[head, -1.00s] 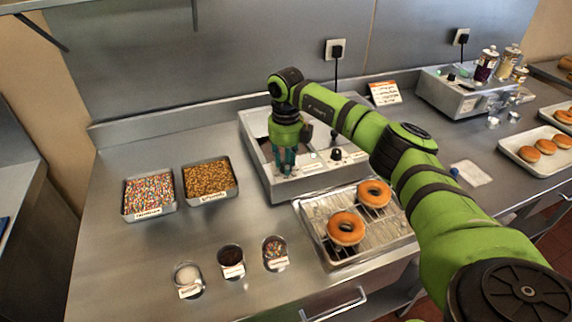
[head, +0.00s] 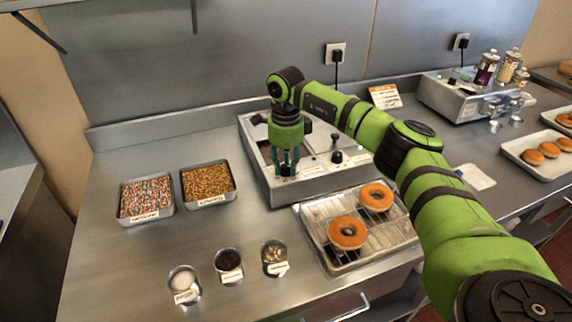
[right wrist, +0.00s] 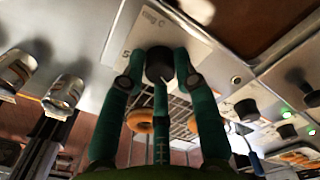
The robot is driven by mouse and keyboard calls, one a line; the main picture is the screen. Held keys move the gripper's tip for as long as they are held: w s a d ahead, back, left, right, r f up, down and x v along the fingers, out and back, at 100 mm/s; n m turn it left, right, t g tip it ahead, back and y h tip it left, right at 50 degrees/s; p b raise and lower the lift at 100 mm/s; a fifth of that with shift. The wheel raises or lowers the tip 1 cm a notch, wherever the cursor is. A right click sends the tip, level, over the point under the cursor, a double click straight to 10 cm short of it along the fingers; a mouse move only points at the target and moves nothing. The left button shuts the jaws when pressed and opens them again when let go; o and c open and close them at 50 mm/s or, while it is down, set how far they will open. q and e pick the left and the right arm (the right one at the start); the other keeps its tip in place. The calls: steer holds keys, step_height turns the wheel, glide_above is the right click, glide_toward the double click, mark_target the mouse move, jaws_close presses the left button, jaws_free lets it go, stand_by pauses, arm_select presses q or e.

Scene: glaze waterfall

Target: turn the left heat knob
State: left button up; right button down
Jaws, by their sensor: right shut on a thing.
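The left heat knob (right wrist: 158,62) is a dark round knob on the front of the grey glazing unit (head: 262,178). In the right wrist view it sits between my fingers, beside a white label with a few letters. My right gripper (head: 286,168) points down at the unit's front left and is shut on this knob. A second dark knob (head: 336,157) stands to the right on the same front, clear of the gripper. My left gripper is not in view.
A wire rack tray (head: 320,243) with two doughnuts lies in front of the unit. Two topping trays, sprinkles (head: 146,197) and brown bits (head: 208,182), lie to the left. Small cups (head: 229,263) stand in front. My right arm spans the area over the unit's right side.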

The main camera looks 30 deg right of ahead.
mark_target(286, 166)
steer(key=shift+s+f+n, duration=0.1)
steer(key=shift+f+n, duration=0.05)
steer(key=shift+n, duration=0.25)
steer(key=c, duration=0.9)
jaws_free()
steer(key=shift+c, duration=0.2)
steer(key=shift+r, duration=0.25)
step_height(286, 166, up, 12)
steer(key=shift+f, duration=0.2)
steer(key=shift+r, duration=0.1)
